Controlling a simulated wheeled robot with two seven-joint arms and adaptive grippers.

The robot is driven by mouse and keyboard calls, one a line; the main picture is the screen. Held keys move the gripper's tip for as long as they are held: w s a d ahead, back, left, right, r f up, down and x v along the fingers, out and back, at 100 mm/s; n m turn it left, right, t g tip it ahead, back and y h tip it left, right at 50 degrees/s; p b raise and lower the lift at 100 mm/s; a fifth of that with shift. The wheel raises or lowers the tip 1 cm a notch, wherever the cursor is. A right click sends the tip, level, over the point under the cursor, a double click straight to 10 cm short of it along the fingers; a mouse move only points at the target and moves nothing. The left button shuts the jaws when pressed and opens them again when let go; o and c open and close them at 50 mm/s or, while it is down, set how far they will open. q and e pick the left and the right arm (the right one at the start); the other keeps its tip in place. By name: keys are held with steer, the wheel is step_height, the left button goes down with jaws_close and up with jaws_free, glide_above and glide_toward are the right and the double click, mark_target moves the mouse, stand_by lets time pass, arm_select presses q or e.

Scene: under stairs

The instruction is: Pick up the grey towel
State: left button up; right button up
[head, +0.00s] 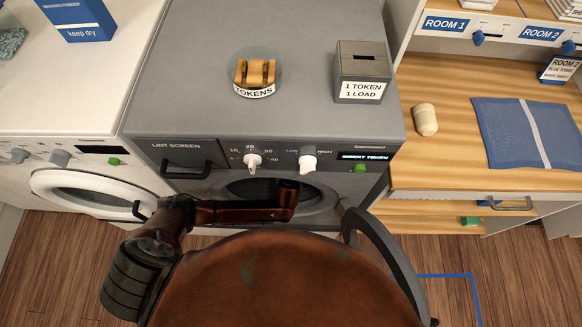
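I see no grey towel in the head view. Neither gripper can be made out. Parts of my own body and arm fill the bottom middle and hide the floor and part of the grey machine's front.
A grey dryer (300,30) carries a dish of tokens (254,78) and a token box (361,72). A white machine (75,90) stands left with a blue box (78,18). A beige rounded object (425,120) sits on the counter, above a drawer (500,204).

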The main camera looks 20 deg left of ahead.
arm_select(q)
steer(key=c, duration=1.2)
arm_select(e)
steer(key=shift+s+a, duration=0.25)
steer(key=shift+d, duration=0.15)
